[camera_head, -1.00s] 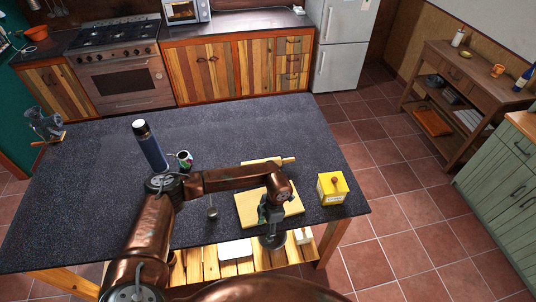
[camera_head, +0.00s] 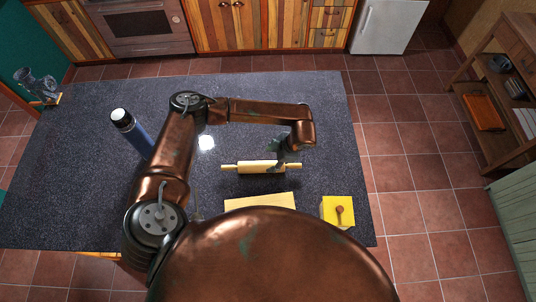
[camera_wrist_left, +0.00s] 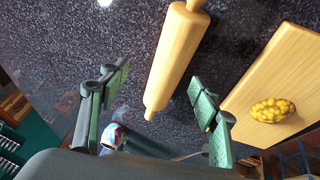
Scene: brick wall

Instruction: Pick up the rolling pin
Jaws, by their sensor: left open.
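The pale wooden rolling pin (camera_head: 254,167) lies crosswise on the dark countertop in the head view, beyond the cutting board (camera_head: 260,203). My left gripper (camera_head: 284,153) is over the right part of the pin and hides some of it. In the left wrist view the rolling pin (camera_wrist_left: 178,50) runs lengthwise into the gap between the two green fingers of my left gripper (camera_wrist_left: 158,108). The fingers are open, one on each side of the pin, with visible gaps. Whether they reach down to the pin's height, I cannot tell. My right gripper is not in view.
A blue bottle (camera_head: 130,132) stands at the left, near my arm. A yellow box with a brown knob (camera_head: 338,211) stands at the right front. In the wrist view a yellow bumpy item (camera_wrist_left: 271,111) lies on the cutting board. The countertop beyond the pin is mostly clear.

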